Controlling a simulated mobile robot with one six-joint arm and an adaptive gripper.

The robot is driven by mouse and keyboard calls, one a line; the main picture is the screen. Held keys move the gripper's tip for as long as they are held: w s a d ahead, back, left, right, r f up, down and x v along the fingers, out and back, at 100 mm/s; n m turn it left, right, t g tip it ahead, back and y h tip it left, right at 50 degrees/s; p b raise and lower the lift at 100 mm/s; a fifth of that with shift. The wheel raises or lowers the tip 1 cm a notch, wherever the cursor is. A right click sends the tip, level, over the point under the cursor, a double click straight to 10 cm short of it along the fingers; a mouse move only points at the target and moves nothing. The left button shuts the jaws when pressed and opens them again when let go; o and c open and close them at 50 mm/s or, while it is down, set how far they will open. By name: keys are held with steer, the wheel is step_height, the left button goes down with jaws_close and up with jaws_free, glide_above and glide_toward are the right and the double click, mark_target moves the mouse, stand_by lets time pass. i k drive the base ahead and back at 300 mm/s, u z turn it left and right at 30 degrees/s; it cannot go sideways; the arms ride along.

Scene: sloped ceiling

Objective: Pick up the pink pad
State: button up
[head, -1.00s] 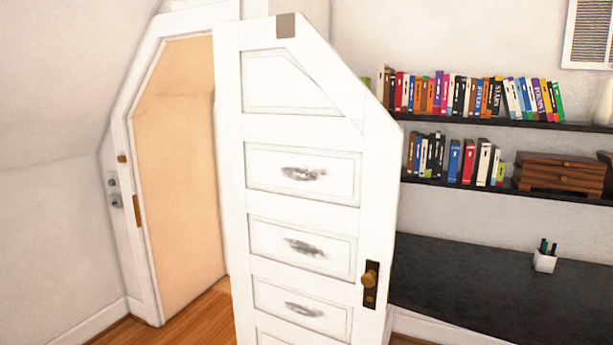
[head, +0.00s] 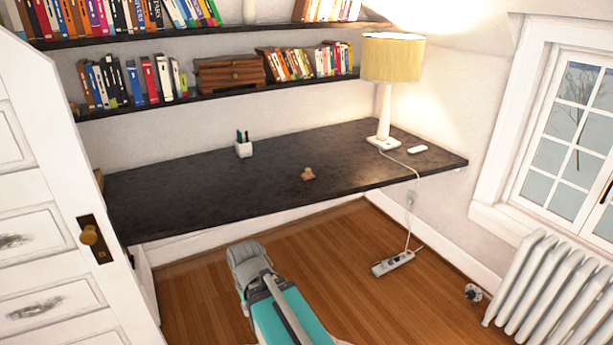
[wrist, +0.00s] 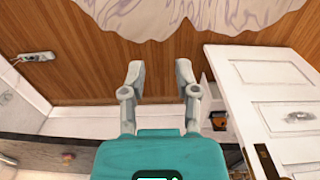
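A small pinkish-brown object (head: 308,174) lies on the black desk (head: 200,190), towards its front edge in the head view. It is the only pinkish thing I see there, but it is too small to tell whether it is the pink pad. A small speck on the dark desk shows at the lower left of the wrist view, too small to identify. My gripper (wrist: 160,70) shows in the wrist view with its two fingers wide apart and nothing between them. It is over the floor, away from the desk.
A white pen cup (head: 244,149) and a lamp (head: 392,60) stand on the desk. Shelves with books hang above. A white door (head: 60,220) stands at the left, a radiator (head: 545,290) at the right. A power strip (head: 393,263) lies on the floor.

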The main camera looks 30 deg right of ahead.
mark_target(306, 175)
steer(key=k, duration=0.65)
steer(key=z, duration=0.35)
steer(key=i, duration=0.75)
steer(key=z, duration=0.8)
steer(key=i, duration=1.75)
steer(key=u, duration=0.55)
